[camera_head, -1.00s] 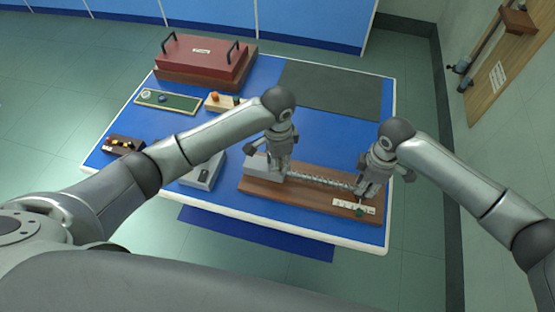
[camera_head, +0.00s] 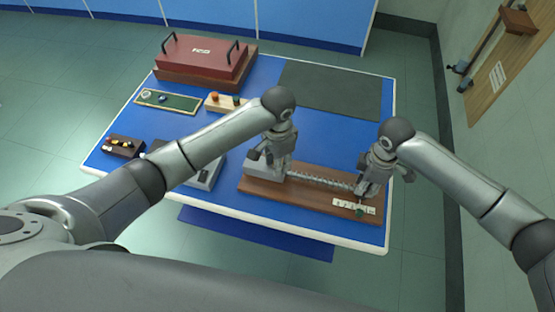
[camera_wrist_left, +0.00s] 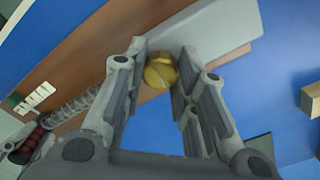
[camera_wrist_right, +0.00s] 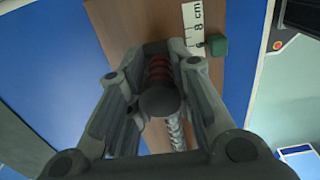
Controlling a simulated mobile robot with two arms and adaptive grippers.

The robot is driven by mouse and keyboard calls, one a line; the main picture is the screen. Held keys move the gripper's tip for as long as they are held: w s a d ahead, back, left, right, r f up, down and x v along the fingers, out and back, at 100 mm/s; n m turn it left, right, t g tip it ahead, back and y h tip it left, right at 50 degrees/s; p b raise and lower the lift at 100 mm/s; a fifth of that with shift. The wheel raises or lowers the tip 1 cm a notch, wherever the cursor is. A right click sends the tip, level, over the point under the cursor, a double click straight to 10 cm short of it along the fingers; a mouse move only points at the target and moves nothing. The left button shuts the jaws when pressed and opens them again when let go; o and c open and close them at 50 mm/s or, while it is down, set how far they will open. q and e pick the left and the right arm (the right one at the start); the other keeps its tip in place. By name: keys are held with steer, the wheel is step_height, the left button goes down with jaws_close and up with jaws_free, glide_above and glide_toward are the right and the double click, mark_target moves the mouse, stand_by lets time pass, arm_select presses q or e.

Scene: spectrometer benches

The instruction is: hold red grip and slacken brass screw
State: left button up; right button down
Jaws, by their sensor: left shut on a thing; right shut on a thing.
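The brass screw (camera_wrist_left: 160,70) is a round gold head beside the grey block (camera_wrist_left: 215,30) on the brown board (camera_head: 300,197). My left gripper (camera_head: 277,172) is shut on it, one finger on each side in the left wrist view. The red grip (camera_wrist_right: 158,68) is a ribbed red handle at the end of a coil spring (camera_head: 320,179). My right gripper (camera_head: 370,189) is shut on the grip, which is partly hidden between its fingers. In the head view, the grippers hide both screw and grip.
A white scale (camera_wrist_right: 193,22) and green block (camera_wrist_right: 217,45) lie beside the grip. A red box (camera_head: 203,60) with black handles, a dark mat (camera_head: 330,90) and a green tray (camera_head: 170,102) stand farther back.

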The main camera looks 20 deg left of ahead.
arm_select(q)
steer(key=o, duration=1)
steer(key=shift+w+r, duration=0.1)
steer(key=shift+w, duration=0.15)
steer(key=shift+o, duration=0.2)
steer(key=shift+s, duration=0.1)
arm_select(e)
steer(key=shift+w, duration=0.1)
arm_select(q)
step_height(320, 180, up, 12)
